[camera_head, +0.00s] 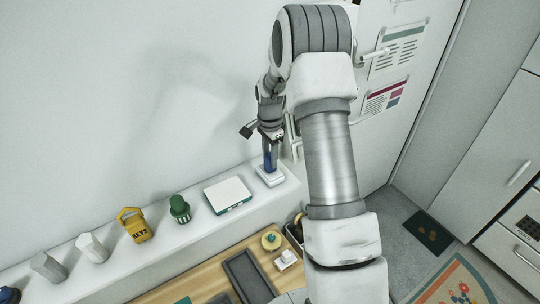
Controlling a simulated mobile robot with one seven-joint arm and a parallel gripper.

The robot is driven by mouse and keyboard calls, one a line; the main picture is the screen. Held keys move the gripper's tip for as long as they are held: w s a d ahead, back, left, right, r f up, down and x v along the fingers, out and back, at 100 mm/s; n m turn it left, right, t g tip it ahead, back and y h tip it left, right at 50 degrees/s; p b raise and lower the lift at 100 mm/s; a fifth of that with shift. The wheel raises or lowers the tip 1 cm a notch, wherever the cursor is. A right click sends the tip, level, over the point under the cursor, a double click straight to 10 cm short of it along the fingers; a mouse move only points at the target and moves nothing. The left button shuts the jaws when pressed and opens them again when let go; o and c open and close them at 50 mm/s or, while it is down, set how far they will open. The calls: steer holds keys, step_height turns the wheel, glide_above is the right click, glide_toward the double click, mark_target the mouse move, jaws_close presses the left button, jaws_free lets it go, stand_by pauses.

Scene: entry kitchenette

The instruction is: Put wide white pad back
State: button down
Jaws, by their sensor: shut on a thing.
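My gripper (270,158) points down at the right end of the white ledge and is shut. A small white pad (271,179) is right at its fingertips, low over or on the ledge top. A dark blue upright part shows between the fingers and the pad; I cannot tell whether it belongs to the pad. Whether the pad touches the ledge is also unclear. A wider, flat white pad with a teal lower edge (228,193) lies on the ledge to the left of my gripper, apart from it.
Left along the ledge (180,237) stand a green jar (180,209), a yellow KEYS tag (135,225) and two pale blocks. The wall is close behind; a door is at right.

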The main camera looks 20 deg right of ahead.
steer(key=shift+c, duration=2.3)
jaws_free()
steer(key=shift+f, duration=0.15)
